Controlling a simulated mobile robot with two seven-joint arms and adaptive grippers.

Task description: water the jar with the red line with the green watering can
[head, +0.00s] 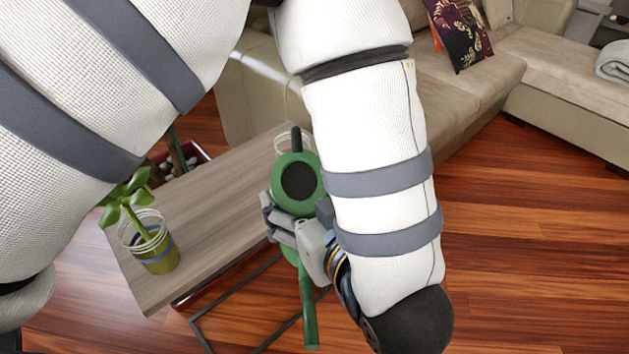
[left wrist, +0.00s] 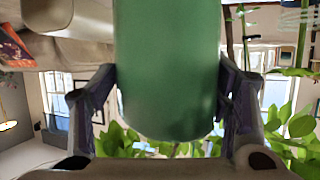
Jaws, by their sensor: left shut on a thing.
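The green watering can (head: 283,165) is in the middle of the head view, its dark round opening facing the camera. A long green part, which looks like its spout (head: 308,312), extends toward the picture's bottom. My left gripper (head: 290,232) is shut on the can's body; in the left wrist view the green body (left wrist: 170,65) fills the space between both fingers. A glass jar with a blue line (head: 156,252) and a leafy plant stands on the wooden table's near left end. Another jar's clear rim (head: 281,142) shows behind the can, mostly hidden. No red line is visible.
The wooden table (head: 205,215) has bare surface between the blue-line jar and the can. A beige sofa (head: 470,85) stands behind, with a dark picture or book (head: 460,32) on it. A dark red planter (head: 190,155) stands beyond the table. Wooden floor is free at right.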

